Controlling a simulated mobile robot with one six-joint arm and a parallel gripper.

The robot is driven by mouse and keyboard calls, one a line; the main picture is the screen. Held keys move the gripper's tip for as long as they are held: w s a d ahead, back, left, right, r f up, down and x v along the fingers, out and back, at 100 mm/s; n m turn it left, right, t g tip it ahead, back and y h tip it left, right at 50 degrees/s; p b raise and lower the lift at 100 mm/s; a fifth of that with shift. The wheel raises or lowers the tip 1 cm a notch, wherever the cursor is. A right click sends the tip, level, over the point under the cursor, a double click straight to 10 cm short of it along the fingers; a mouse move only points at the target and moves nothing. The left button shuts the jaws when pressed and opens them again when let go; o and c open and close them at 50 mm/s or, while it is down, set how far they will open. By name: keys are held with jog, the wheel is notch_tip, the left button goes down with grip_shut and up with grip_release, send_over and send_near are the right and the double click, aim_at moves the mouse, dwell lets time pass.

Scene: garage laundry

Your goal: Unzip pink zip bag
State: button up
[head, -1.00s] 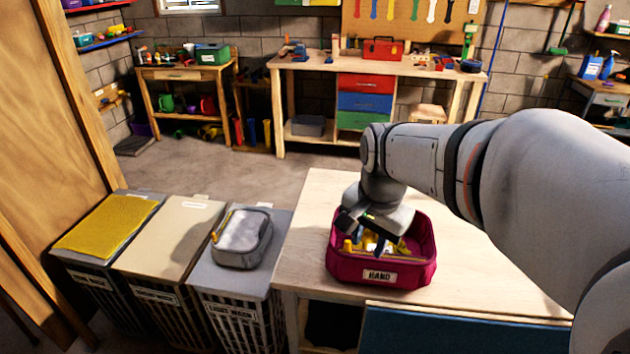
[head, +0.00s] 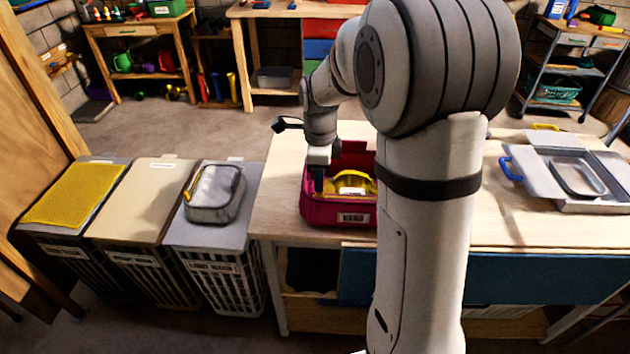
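The pink bag (head: 320,209) stands upright on the wooden worktop in the head view, with a white label on its front. Its top is open, and a yellow item (head: 355,182) shows inside. A raised pink part, which may be the lid, shows at the back. My arm hides the bag's right side. My gripper (head: 318,184) points down at the bag's left part, its fingertips at about rim height. I cannot tell whether it touches the bag or whether its fingers are open. The zip slider cannot be made out.
A grey zipped pouch (head: 214,195) lies on a hamper left of the worktop (head: 275,190). A yellow cloth (head: 76,194) covers another hamper. A metal tray (head: 578,178) and a blue-handled item (head: 513,168) sit on the right. The worktop left of the bag is clear.

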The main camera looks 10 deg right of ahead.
jog(key=shift+f, duration=1.15)
grip_shut()
